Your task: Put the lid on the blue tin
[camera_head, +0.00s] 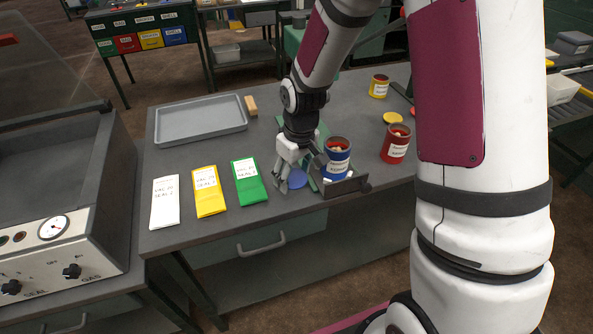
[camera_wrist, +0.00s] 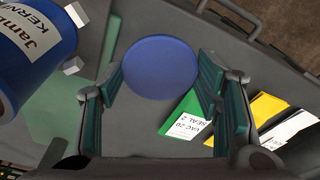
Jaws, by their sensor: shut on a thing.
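The blue tin (camera_head: 337,166) stands upright and open on the grey bench, with pale contents showing inside. Its labelled side (camera_wrist: 40,50) fills the upper left of the wrist view. The round blue lid (camera_head: 297,178) is just left of the tin, apart from it. In the wrist view the lid (camera_wrist: 160,67) lies flat between the fingertips, its edges against them. My gripper (camera_head: 291,181) points down and is shut on the lid. I cannot tell whether the lid touches the bench.
A red tin (camera_head: 395,146) and a yellow tin (camera_head: 379,87) stand right and behind. White (camera_head: 165,203), yellow (camera_head: 209,193) and green (camera_head: 249,184) packets lie left of my gripper. A grey tray (camera_head: 202,136) and small wooden block (camera_head: 251,105) are behind. A dark bracket (camera_head: 345,187) stands before the blue tin.

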